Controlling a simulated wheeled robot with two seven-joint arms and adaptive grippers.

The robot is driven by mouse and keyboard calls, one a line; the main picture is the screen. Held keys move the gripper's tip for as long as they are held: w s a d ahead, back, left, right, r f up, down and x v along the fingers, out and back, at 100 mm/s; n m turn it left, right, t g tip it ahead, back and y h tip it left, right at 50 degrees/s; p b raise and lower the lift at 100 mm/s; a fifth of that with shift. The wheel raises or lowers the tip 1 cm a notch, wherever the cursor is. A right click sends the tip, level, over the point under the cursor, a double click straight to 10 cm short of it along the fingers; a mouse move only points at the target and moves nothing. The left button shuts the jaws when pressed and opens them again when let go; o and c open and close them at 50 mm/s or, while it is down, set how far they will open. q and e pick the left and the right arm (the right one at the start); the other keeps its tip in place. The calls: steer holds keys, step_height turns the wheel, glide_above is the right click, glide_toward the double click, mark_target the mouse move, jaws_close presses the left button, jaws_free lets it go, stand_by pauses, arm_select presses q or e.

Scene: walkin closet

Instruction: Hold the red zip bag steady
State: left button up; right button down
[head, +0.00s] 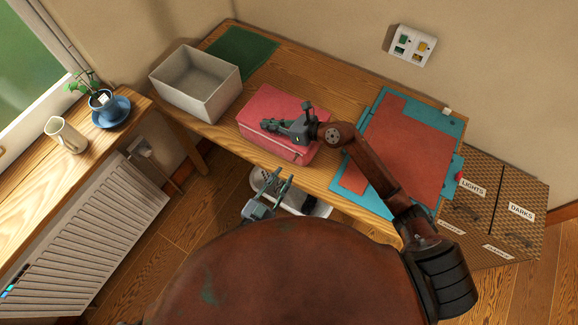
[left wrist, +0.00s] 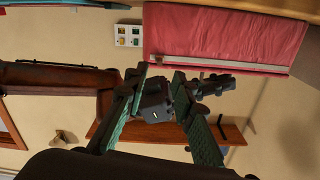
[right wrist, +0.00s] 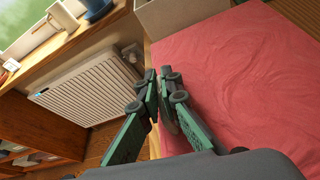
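The red zip bag (head: 264,105) lies flat on the wooden table near its front edge. Its zipped side shows in the left wrist view (left wrist: 225,36), and its broad top fills much of the right wrist view (right wrist: 240,70). My right gripper (head: 268,125) hangs over the bag, apart from it; its fingertips (right wrist: 159,75) are nearly together with nothing between them. It also shows in the left wrist view (left wrist: 225,84). My left gripper (head: 278,180) is in front of the table edge, below the bag, with its fingers (left wrist: 160,75) apart and empty.
A grey open box (head: 170,92) stands left of the bag, by a green mat (head: 240,53). A teal and red board (head: 410,140) lies to the right. A potted plant (head: 102,104) and a jug (head: 66,136) stand on the sill. A laundry hamper (head: 490,210) stands at right.

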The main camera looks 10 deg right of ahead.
arm_select(q)
steer(key=v, duration=0.5)
steer(key=shift+s+a, duration=0.1)
arm_select(e)
steer(key=c, duration=2.1)
jaws_free()
